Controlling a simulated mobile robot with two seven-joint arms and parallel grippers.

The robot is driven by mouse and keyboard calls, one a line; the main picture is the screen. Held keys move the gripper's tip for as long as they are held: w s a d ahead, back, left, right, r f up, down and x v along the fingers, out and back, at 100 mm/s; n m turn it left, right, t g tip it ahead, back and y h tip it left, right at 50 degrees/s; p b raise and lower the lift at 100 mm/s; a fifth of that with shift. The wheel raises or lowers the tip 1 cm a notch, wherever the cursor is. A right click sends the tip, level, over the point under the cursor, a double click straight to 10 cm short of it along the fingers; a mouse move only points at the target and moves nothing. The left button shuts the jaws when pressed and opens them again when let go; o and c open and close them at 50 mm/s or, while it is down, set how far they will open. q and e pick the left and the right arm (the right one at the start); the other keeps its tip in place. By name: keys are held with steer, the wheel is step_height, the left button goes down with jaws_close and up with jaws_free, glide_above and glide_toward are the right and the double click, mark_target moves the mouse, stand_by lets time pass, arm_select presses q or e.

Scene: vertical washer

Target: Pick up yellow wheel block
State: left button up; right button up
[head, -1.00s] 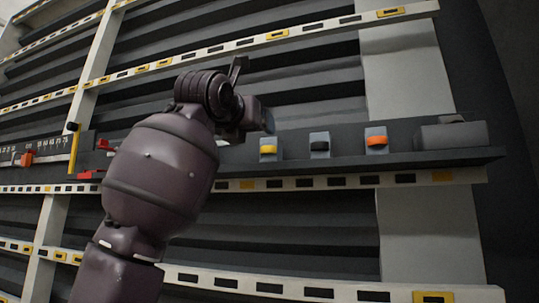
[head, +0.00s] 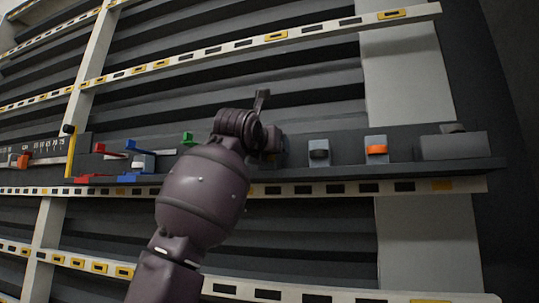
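One arm, which I take as my left, rises from the lower left. Its gripper (head: 272,140) is at the shelf, left of a grey block with a black wheel (head: 318,153). The yellow wheel block is not visible; my wrist and gripper cover the spot where it showed earlier. The fingers are mostly hidden behind the wrist, so I cannot tell whether they are open, shut or touching the block. My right gripper is not in view.
A block with an orange wheel (head: 376,150) and a larger dark block (head: 453,143) stand to the right on the shelf (head: 420,172). Red (head: 100,148), blue (head: 138,146) and green (head: 188,138) parts lie to the left. A slotted rail (head: 345,187) runs below the shelf.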

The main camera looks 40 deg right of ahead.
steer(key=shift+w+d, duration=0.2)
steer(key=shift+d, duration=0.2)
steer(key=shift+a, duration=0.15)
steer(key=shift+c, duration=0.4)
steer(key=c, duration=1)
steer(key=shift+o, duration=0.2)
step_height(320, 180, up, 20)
steer(key=shift+p, duration=0.4)
